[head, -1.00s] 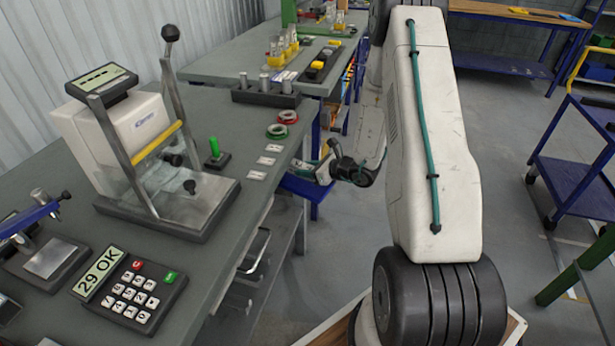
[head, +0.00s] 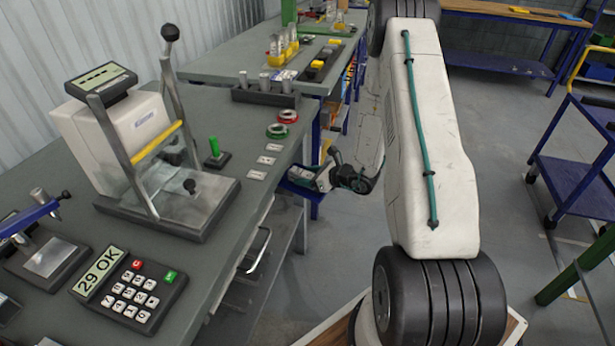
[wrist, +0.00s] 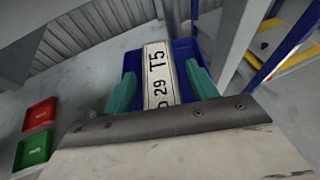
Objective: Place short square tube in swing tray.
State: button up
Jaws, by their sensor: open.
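A pale square tube (wrist: 158,70) marked "T5" and "29" lies in the blue swing tray (wrist: 182,46) in the wrist view. My gripper (wrist: 160,88) is open, its teal fingers on both sides of the tube with a gap at each side. The tube's near end is hidden by the gripper body. In the head view the blue tray (head: 313,197) sits beside the table's right edge, partly covered by my gripper (head: 308,178).
A red bin (wrist: 40,114) and green bin (wrist: 34,145) show at left in the wrist view.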

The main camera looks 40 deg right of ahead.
jog(key=v, duration=1.1)
jog(key=a+r+n+g+y, duration=0.1)
jog(key=a+r+n, duration=0.2)
jog(key=a+r, duration=0.1)
jog(key=a+r+n+g+y, duration=0.1)
jog(key=a+r+n+y, duration=0.1)
jog(key=a+r+n, duration=0.1)
jog(key=a+r+n+g+y, duration=0.1)
jog(key=a+r+n+g, duration=0.1)
jog(key=a+r, duration=0.3)
jog(key=shift+s+a+r+n+y, duration=0.15)
jog(key=shift+r+n+y, duration=0.25)
jog(key=shift+r+n, duration=0.55)
jog(key=s+a+r+n+g+h, duration=0.3)
jog(key=s+a+r+n+g, duration=0.6)
jog(key=s+a+r+n, duration=0.5)
jog(key=s+d+r+n+t+h, duration=0.1)
jog(key=s+r+n+h, duration=0.1)
jog(key=s, duration=0.3)
jog(key=s+d+r+n+h, duration=0.1)
jog(key=s+d+n+h, duration=0.1)
jog(key=s+n+h, duration=0.3)
jog(key=shift+s+r+t, duration=0.4)
jog(key=shift+s, duration=0.2)
